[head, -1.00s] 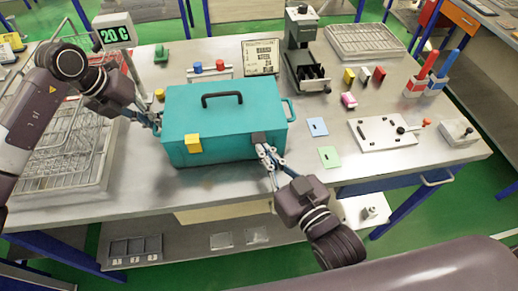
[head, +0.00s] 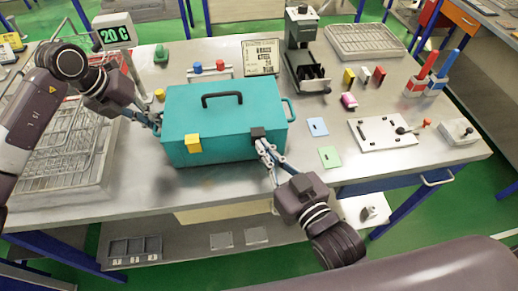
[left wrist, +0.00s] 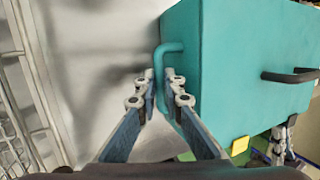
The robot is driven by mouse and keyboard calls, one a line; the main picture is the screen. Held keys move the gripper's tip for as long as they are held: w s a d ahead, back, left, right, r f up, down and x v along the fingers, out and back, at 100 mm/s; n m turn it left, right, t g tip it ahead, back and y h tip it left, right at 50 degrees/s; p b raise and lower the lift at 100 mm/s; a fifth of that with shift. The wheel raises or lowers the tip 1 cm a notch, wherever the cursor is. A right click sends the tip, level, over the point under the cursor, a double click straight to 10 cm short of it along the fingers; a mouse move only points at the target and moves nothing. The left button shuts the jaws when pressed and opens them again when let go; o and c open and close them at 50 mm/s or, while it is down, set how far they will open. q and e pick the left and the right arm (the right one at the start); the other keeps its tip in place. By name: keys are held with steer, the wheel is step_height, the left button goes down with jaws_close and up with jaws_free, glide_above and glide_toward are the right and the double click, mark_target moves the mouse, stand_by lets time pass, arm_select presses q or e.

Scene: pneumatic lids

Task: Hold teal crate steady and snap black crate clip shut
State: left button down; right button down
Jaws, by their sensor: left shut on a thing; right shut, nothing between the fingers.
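The teal crate (head: 228,112) stands on the metal table with its lid down and a black handle (head: 222,99) on top. A yellow clip (head: 193,143) is on its front left. The black clip (head: 257,133) is on its front right, at the lid's edge. My left gripper (head: 155,125) is shut on the side handle at the crate's left end; the left wrist view shows this teal handle (left wrist: 170,48) between the fingers. My right gripper (head: 264,148) is shut and empty, its tips at the black clip just below it. Whether the clip is fully latched I cannot tell.
Wire racks (head: 62,140) lie at the left. A blue card (head: 317,127) and a green card (head: 330,156) lie right of the crate. A white fixture plate (head: 385,134) is further right. Bare table lies in front of the crate.

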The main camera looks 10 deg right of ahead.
steer(key=s, duration=0.5)
stand_by(0.3)
steer(key=v, duration=0.7)
steer(key=shift+s, duration=0.2)
stand_by(0.3)
arm_select(q)
steer(key=c, duration=2)
jaws_free()
